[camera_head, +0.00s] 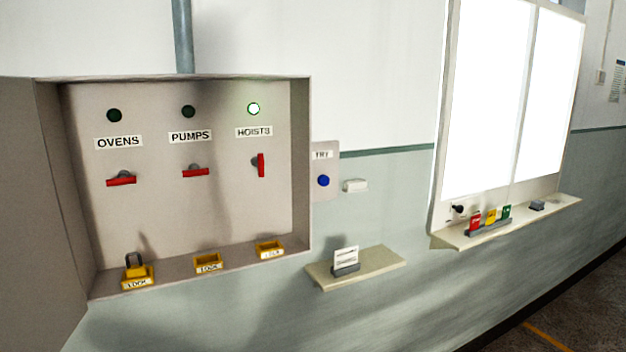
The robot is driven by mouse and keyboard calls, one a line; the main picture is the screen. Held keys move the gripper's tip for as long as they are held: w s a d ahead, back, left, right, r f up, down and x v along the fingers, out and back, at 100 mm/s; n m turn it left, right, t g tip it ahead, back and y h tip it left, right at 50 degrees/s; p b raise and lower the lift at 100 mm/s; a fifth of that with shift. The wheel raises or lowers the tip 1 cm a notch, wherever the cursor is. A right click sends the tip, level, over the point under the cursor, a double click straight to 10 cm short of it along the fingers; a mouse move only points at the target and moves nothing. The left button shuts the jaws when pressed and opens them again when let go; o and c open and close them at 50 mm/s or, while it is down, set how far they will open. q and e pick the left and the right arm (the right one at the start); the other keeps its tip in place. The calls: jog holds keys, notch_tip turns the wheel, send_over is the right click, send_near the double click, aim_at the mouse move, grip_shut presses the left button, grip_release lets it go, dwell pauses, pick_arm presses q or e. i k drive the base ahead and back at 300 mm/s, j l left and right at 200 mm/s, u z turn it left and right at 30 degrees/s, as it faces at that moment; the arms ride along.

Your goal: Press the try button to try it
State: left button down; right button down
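The blue try button (323,181) sits on a small grey plate (327,196) under a TRY label (322,155), just right of the open switch cabinet (75,168). Nothing touches it. In the cabinet, the red OVENS (121,181) and PUMPS (196,172) handles lie horizontal under dark lamps. The red HOISTS handle (261,165) stands vertical under a lit green lamp (253,109). Neither of my grippers is in view.
Yellow lock trays stand on the cabinet floor; the left one (138,277) holds a padlock (134,262). Right of the cabinet, a small shelf (385,265) holds a card (345,257). A window sill (555,209) farther right bears coloured tags (491,216).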

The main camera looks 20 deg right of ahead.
aim_at(323, 180)
jog(key=i+l+u, duration=0.15)
jog(key=l+u, duration=0.2)
jog(key=l, duration=0.2)
jog(key=i+l+u, duration=0.1)
jog(key=l+u, duration=0.3)
jog(key=l, duration=0.15)
